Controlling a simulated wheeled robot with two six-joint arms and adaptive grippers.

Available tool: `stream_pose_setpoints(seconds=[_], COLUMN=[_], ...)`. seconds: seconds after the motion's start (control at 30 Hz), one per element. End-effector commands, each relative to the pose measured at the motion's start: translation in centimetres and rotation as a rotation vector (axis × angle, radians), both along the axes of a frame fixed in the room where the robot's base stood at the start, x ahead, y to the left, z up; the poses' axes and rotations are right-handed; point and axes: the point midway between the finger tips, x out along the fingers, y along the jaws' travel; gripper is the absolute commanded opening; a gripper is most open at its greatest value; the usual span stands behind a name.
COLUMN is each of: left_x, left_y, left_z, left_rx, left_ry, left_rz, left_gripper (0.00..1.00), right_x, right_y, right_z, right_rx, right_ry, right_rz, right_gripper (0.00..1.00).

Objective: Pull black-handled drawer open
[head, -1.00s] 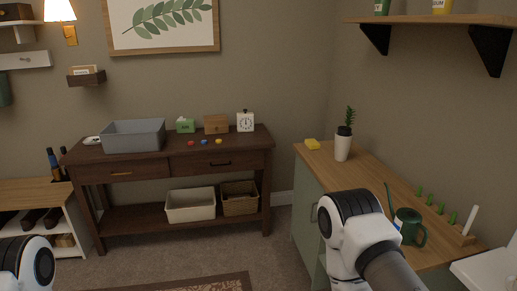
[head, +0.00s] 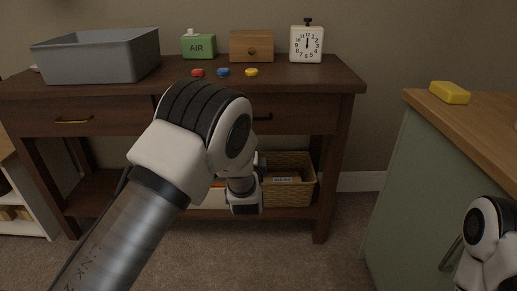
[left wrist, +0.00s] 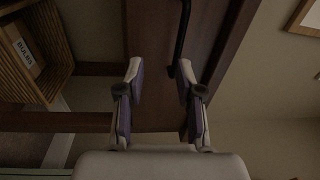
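The dark wooden console table has two drawers. The right drawer (head: 310,114) carries the black handle (head: 263,117) and looks closed; my left arm covers part of it in the head view. In the left wrist view the black handle (left wrist: 183,38) runs down from the top edge and ends near the tip of the right-hand finger. My left gripper (left wrist: 160,76) is open and empty, its fingers pointing toward the drawer front; I cannot tell whether a finger touches the handle. In the head view its fingers are mostly hidden. My right gripper is out of frame.
On the tabletop stand a grey bin (head: 97,58), green box (head: 198,46), small wooden box (head: 251,46), white clock (head: 306,44) and red, blue and yellow pieces. A wicker basket (head: 289,188) sits below. A green cabinet (head: 415,190) stands at right, with carpet between.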

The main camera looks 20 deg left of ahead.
Motion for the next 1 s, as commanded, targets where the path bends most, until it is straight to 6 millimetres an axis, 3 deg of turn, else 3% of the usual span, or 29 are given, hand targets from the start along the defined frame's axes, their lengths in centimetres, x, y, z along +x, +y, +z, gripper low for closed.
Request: stream_pose_setpoints(seconds=[0.03,0.27,0.6,0.87,0.9,1.0], left_x=[0.4,2.2,7.7,8.2,8.2,8.2], left_y=[-0.4,-0.2,1.4,1.5,1.5,1.5], left_z=[-0.2,1.8,2.8,3.1,3.1,3.1], left_rx=[0.037,0.091,0.089,0.09,0.09,0.089], left_ry=[-0.033,-0.074,-0.071,-0.068,-0.068,-0.067], left_rz=[0.007,0.025,0.024,0.023,0.023,0.023], left_gripper=[0.36,0.36,0.36,0.36,0.33,0.0], right_x=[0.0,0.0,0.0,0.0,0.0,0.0], right_y=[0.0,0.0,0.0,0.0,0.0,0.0], right_z=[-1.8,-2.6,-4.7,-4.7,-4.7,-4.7], right_rx=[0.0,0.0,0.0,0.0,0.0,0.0], right_ry=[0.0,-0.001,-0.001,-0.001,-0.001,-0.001], right_rz=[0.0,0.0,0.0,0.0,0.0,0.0], right_gripper=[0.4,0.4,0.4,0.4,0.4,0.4])
